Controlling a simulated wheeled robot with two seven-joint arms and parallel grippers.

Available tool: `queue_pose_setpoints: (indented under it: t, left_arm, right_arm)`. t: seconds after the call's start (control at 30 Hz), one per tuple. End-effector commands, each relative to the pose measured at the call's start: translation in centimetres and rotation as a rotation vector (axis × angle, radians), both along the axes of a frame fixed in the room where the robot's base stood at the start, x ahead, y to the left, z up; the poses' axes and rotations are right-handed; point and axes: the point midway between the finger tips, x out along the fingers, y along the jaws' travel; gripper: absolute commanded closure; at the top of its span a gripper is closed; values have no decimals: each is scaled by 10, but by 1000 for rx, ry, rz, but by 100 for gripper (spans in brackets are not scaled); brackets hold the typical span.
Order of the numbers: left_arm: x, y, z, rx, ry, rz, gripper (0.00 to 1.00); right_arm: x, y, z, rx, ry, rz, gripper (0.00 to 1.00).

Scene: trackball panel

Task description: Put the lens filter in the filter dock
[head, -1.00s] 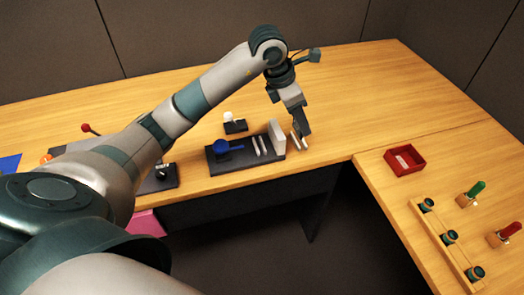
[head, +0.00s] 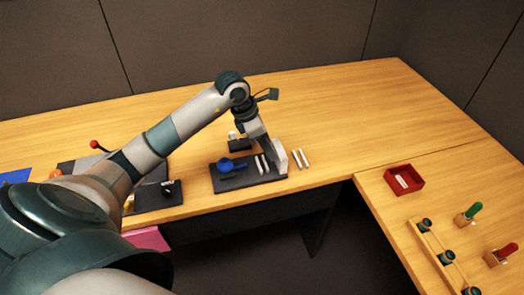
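A dark base panel (head: 236,183) lies near the table's front edge. A blue round piece with a short stem (head: 226,165) sits on its left part; I cannot tell whether this is the lens filter. Thin white upright strips (head: 262,165) and a taller white block (head: 281,158) stand on its right part. Two more white strips (head: 303,158) stand on the table just right of the panel. I cannot tell which of these is the filter dock. My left gripper (head: 270,150) is over the panel's right part, by the white block. Its fingertips are too small and partly hidden to read. My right gripper is out of view.
A red open box (head: 404,180) with a white piece inside stands on the right table. A wooden rack with dark round parts (head: 446,257), a green-handled piece (head: 470,213) and a red-handled piece (head: 501,254) are nearby. The back of the table is clear.

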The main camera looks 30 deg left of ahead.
Motion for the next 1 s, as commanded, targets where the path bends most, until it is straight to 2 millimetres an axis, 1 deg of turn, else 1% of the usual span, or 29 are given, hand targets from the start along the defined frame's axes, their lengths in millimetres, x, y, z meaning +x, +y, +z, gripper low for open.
queue_pose_setpoints:
  t: [0.03,0.1,0.2,0.57,0.67,0.83,0.9,1.0]
  left_arm:
    - [-2,7,-2,-1,2,2,75]
    - [-3,13,-7,-1,2,1,75]
    - [-4,17,-10,0,0,1,75]
    - [-3,17,-12,-1,0,0,75]
    - [-4,17,-18,-3,1,0,75]
    - [-4,16,-38,-3,3,0,75]
    - [-4,17,-45,-2,2,0,75]
    - [-3,17,-50,-2,-1,0,75]
  right_arm:
    - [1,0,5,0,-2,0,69]
    - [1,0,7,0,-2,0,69]
    - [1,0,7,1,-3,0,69]
    - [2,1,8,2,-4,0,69]
    - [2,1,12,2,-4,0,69]
    - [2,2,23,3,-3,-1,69]
    - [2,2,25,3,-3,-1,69]
    - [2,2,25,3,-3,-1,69]
